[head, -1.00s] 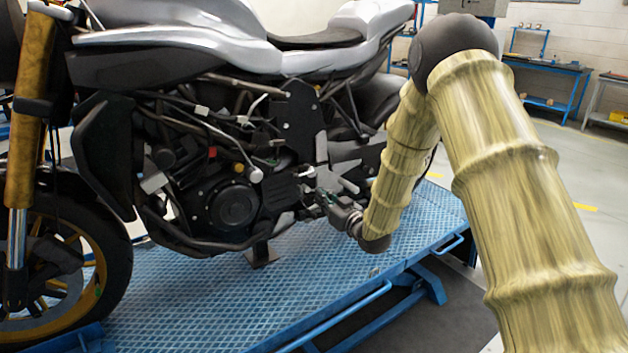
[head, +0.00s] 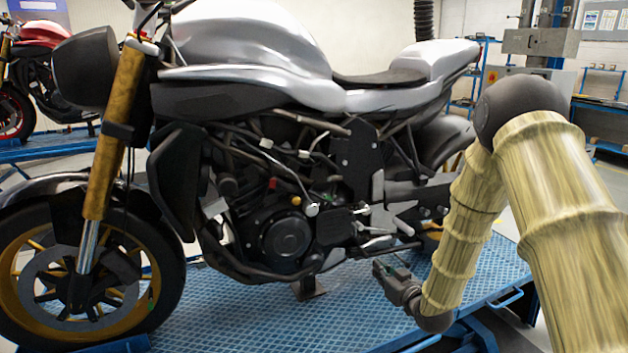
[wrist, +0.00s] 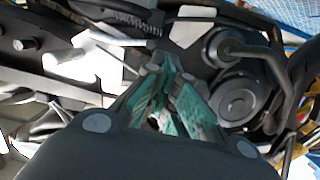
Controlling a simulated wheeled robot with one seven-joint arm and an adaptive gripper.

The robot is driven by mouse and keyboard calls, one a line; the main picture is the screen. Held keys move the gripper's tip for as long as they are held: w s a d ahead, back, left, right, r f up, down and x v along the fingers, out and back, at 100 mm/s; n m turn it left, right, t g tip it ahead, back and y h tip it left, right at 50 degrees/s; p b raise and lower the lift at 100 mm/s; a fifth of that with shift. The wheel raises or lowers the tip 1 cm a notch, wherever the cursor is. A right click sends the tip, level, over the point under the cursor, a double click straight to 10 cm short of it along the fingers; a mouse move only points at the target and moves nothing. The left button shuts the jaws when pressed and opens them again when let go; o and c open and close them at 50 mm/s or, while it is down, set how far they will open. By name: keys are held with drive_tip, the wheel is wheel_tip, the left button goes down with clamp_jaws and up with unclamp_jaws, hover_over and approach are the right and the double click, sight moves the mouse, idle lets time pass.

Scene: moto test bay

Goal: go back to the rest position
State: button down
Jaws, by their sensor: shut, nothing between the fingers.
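My gripper (head: 392,270) is at the end of my arm, low in front of the motorcycle's lower rear engine area in the head view. It is empty. In the wrist view its green-lined fingers (wrist: 172,103) point at the engine side, and the fingers are shut with nothing held. The silver and black motorcycle (head: 290,85) stands upright on a blue lift. Its round engine cover (head: 287,238) is left of my gripper.
The blue patterned lift platform (head: 340,310) lies under the motorcycle and my gripper. A red motorcycle (head: 40,65) stands on another lift at the back left. Blue benches (head: 600,108) stand along the back wall at right.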

drive_tip(key=s+a+f+m+g+h, duration=0.25)
drive_tip(key=s+f+g, duration=0.45)
drive_tip(key=s+f, duration=1.45)
drive_tip(key=s+f+g+h+p, duration=0.1)
drive_tip(key=s+f+g, duration=0.3)
drive_tip(key=s, duration=1.1)
drive_tip(key=s+f+g+h, duration=0.1)
drive_tip(key=s+f+g, duration=0.2)
drive_tip(key=s, duration=1.3)
drive_tip(key=shift+d+f+m+g+p, duration=0.2)
drive_tip(key=shift+f+m+g+p, duration=0.2)
drive_tip(key=shift+g, duration=0.2)
